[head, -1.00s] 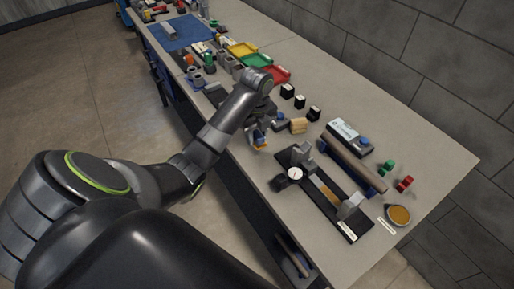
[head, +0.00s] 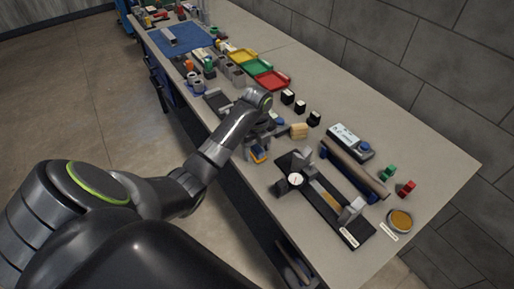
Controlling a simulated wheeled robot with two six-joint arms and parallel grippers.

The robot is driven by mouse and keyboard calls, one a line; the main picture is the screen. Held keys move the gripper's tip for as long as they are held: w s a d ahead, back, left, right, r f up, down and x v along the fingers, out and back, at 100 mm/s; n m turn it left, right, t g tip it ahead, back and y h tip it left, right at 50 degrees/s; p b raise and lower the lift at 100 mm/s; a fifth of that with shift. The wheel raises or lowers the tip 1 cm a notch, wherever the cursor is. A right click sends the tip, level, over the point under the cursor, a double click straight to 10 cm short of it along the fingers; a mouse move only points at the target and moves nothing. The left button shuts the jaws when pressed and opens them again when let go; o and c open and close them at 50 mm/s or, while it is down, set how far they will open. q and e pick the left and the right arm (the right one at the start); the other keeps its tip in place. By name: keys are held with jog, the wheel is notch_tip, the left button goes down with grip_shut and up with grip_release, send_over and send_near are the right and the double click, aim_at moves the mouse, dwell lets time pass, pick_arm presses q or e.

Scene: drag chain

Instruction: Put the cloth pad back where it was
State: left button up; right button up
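My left gripper (head: 258,147) points down over the bench's front edge zone, left of the dial gauge stand. A small blue and orange item (head: 260,156) sits at its fingertips and appears gripped; it may be the cloth pad, but it is too small to tell. The wrist partly hides it, and I cannot tell whether it touches the bench. My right gripper is not in view.
A dial gauge (head: 295,180) on a dark stand is just right of the gripper. A tan block (head: 299,131) and black blocks (head: 287,97) lie behind.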

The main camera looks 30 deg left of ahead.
aim_at(257, 147)
pick_arm(q)
jog(key=shift+r, duration=0.45)
notch_tip(257, 147, up, 2)
jog(key=shift+r, duration=0.2)
notch_tip(257, 147, up, 9)
jog(key=p, duration=0.9)
